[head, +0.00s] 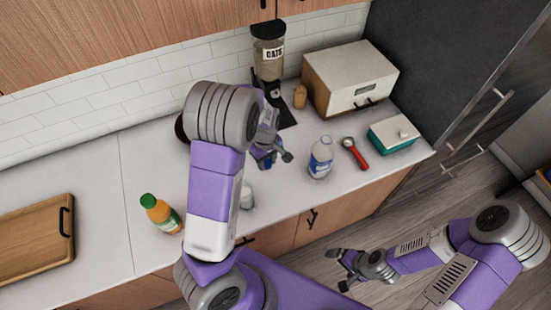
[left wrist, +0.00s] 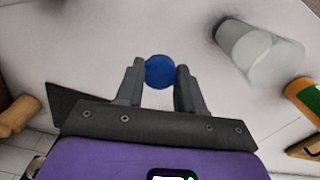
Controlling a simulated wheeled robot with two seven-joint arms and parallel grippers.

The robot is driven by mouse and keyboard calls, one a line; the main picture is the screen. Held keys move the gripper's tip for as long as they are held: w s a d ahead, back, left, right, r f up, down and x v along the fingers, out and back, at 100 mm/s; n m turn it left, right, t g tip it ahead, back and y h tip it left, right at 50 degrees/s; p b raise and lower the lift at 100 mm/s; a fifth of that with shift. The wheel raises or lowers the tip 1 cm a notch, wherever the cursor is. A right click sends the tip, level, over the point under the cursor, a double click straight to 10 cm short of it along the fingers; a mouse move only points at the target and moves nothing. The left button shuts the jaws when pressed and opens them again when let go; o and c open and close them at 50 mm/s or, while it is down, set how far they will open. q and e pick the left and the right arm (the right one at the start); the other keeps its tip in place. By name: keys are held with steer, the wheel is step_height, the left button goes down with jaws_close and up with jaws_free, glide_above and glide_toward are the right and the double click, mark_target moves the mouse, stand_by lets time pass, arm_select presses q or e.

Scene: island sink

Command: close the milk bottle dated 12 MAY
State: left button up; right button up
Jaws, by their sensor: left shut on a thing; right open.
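A milk bottle (head: 320,160) with a blue-and-white label stands upright on the counter, to the right of my left gripper and apart from it. Its top looks pale, with no blue cap seen on it; the date is too small to read. My left gripper (head: 272,161) is over the counter. In the left wrist view, its fingers (left wrist: 158,85) are shut on a round blue cap (left wrist: 159,71). My right gripper (head: 345,270) is open and empty, low in front of the counter and away from the bottle.
A red-handled tool (head: 354,153) and a teal-and-white box (head: 392,135) lie right of the bottle. An oats dispenser (head: 268,60) and a white-fronted box (head: 350,80) stand behind. A white container (head: 247,198) and an orange bottle (head: 160,212) stand left. The counter's front edge is close to the milk bottle.

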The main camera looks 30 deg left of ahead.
arm_select(q)
steer(key=d+f+m+b, duration=0.2)
steer(key=m+b, duration=0.1)
steer(key=w+d+f+m+b, duration=0.1)
steer(key=d+f+m+b, duration=0.1)
steer(key=d+m+b, duration=0.1)
steer(key=w+d+f+m+b, duration=0.1)
steer(key=d+f+m+b, duration=0.1)
steer(key=m+b, duration=0.2)
steer(key=shift+d+m+b, duration=0.2)
steer(key=shift+m+b, duration=0.2)
steer(key=shift+b, duration=0.25)
steer(key=shift+d+f+m+b, duration=0.15)
steer(key=shift+d+m+b, duration=0.3)
steer(key=shift+m, duration=0.25)
arm_select(e)
step_height(320, 180, down, 12)
steer(key=shift+f, duration=0.25)
steer(key=shift+c, duration=0.5)
